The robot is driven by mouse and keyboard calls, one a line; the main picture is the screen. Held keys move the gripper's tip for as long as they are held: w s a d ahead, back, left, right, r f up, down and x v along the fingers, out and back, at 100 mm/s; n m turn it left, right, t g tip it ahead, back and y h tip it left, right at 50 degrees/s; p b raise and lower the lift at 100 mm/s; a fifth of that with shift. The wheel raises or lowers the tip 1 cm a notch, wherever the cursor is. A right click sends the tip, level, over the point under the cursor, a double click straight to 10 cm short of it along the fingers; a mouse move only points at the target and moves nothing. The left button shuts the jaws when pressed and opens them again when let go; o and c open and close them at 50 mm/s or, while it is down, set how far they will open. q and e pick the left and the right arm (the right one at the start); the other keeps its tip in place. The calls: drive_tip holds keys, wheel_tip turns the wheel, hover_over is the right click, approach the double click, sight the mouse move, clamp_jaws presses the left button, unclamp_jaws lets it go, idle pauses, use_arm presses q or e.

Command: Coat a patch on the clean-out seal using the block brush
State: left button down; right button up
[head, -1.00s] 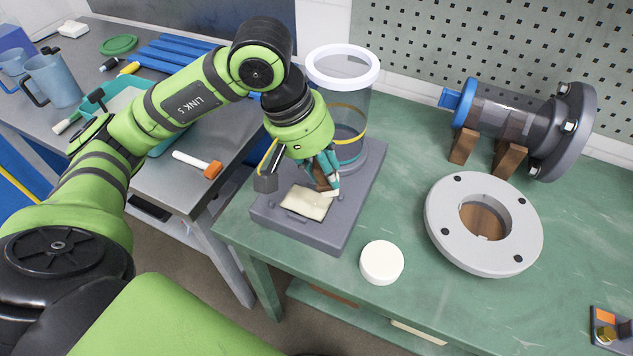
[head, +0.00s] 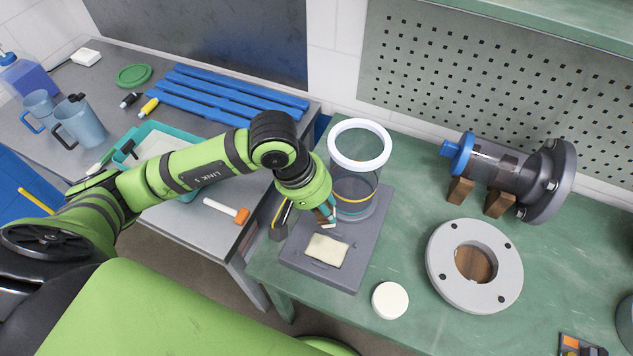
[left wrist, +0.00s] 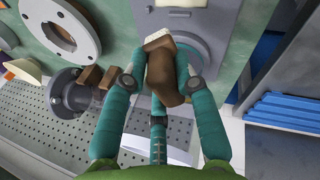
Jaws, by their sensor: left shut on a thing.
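My left gripper (head: 325,217) is shut on the block brush (head: 321,217), which has a brown wooden body and pale bristles. The brush shows large between the teal fingers in the left wrist view (left wrist: 165,75), bristles toward the top. The cream, rounded-rectangular pad (head: 327,251), apparently the clean-out seal, lies on the grey base plate in front of the clear column (head: 356,190). The brush is just behind the pad in the head view; I see no clear contact. I cannot make out any coated patch. My right gripper is not in view.
A round white lid (head: 390,300) and a grey flange ring (head: 475,265) lie on the green bench. A capped pipe piece (head: 505,165) rests on wooden blocks behind.

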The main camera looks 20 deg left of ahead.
sight(323, 219)
use_arm(q)
drive_tip(key=shift+r, duration=0.2)
drive_tip(key=shift+a+f, duration=0.1)
drive_tip(key=shift+f, duration=0.05)
wheel_tip(323, 219, down, 2)
drive_tip(key=shift+s+b, duration=0.1)
drive_tip(key=shift+b, duration=0.35)
drive_tip(key=shift+f+b, duration=0.45)
drive_tip(key=shift+f, duration=1)
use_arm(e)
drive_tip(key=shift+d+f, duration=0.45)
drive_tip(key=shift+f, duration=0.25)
